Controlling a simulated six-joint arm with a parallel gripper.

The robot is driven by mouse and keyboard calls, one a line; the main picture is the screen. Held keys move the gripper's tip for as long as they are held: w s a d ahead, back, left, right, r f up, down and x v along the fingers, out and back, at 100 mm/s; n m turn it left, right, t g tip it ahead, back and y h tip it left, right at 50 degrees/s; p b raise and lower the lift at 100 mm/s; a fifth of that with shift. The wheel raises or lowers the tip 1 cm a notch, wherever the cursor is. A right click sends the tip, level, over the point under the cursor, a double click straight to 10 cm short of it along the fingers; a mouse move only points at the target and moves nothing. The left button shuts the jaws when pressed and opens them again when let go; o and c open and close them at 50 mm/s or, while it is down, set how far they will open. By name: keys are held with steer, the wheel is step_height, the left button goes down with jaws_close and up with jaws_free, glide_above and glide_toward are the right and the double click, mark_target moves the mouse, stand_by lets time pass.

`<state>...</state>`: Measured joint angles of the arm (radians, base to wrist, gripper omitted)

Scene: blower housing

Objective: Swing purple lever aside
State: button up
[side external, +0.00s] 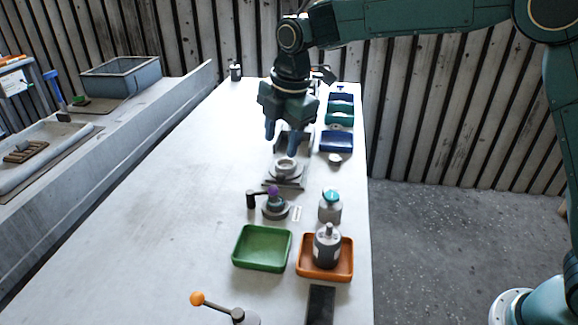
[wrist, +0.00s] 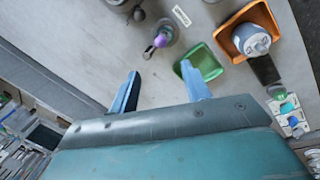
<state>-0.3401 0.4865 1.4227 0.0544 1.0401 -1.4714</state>
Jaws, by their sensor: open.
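The purple lever (side external: 273,191) has a round purple knob and stands on a grey round base near the middle of the table. In the wrist view the purple knob (wrist: 160,41) shows above and beyond the fingertips, on its short arm. My gripper (side external: 286,138) is open and points down, higher up and farther back than the lever. Its two blue fingers (wrist: 160,78) are apart in the wrist view, with only bare table between them. It touches nothing that I can see.
A grey ring-topped part (side external: 286,168) on a plate stands under my gripper. A dark cylinder (side external: 251,199) is beside the lever, and a teal-topped canister (side external: 330,208) is to its right. A green tray (side external: 262,264) and an orange tray (side external: 348,262) lie in front. The table's left side is clear.

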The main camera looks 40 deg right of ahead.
mark_target(273, 186)
steer(key=shift+f, duration=0.1)
steer(key=w+f, duration=0.1)
steer(key=f, duration=0.8)
steer(key=w+f, duration=0.1)
steer(key=f, duration=0.3)
steer(key=shift+w+a+f, duration=0.2)
steer(key=shift+w+a, duration=0.1)
steer(key=shift+w, duration=0.05)
steer(key=shift+c, duration=0.2)
steer(key=c, duration=0.9)
